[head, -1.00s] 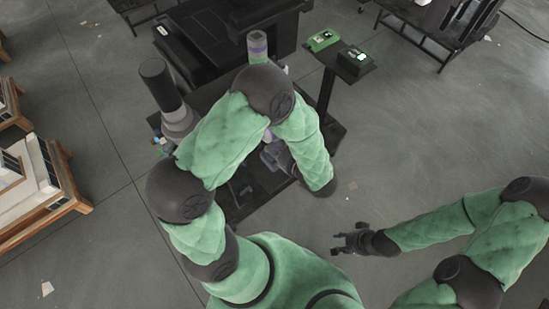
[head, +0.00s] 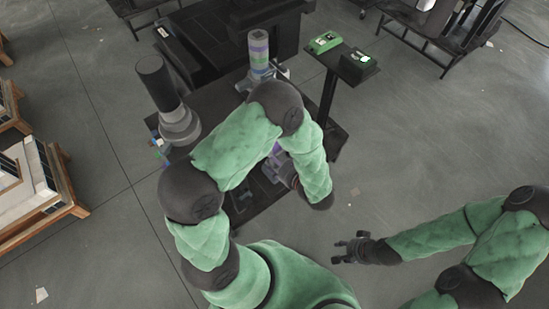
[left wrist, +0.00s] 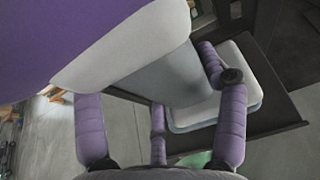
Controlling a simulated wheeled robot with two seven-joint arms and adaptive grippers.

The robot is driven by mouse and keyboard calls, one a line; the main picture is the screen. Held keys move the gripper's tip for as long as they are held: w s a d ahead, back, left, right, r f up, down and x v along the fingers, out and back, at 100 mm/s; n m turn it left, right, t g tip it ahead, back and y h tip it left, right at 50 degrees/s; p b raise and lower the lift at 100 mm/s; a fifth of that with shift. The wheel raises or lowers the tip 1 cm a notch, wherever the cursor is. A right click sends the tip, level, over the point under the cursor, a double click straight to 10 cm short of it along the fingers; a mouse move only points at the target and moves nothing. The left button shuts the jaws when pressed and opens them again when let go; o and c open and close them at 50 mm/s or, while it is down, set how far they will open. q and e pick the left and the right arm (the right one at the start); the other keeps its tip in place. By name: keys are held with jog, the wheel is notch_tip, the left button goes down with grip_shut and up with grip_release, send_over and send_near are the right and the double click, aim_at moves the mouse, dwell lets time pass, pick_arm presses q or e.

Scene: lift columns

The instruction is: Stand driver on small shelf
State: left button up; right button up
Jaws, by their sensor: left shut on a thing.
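The driver (left wrist: 182,75) fills much of the left wrist view. It has a large purple and white body, a grey handle and a pale block-shaped base. My left gripper (left wrist: 158,115) is shut on it, with purple padded fingers on either side. In the head view my left forearm hides most of the driver; a small lilac part (head: 271,167) shows beside the wrist. The small dark shelf (head: 342,68) stands on a post at upper right, apart from the left gripper. My right gripper (head: 345,250) is open and empty over bare floor.
A grey column (head: 163,90) and a banded column (head: 258,55) stand on the dark platform. Open floor lies to the right.

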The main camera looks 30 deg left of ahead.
pick_arm(q)
jog(key=o, duration=1.7)
jog(key=shift+r, duration=0.15)
jog(key=shift+s+d+r+p, duration=0.1)
jog(key=shift+d+r+p, duration=0.05)
jog(key=shift+d+p, duration=0.25)
jog(key=p+v, duration=0.3)
jog(key=v, duration=0.8)
jog(key=shift+s, duration=0.15)
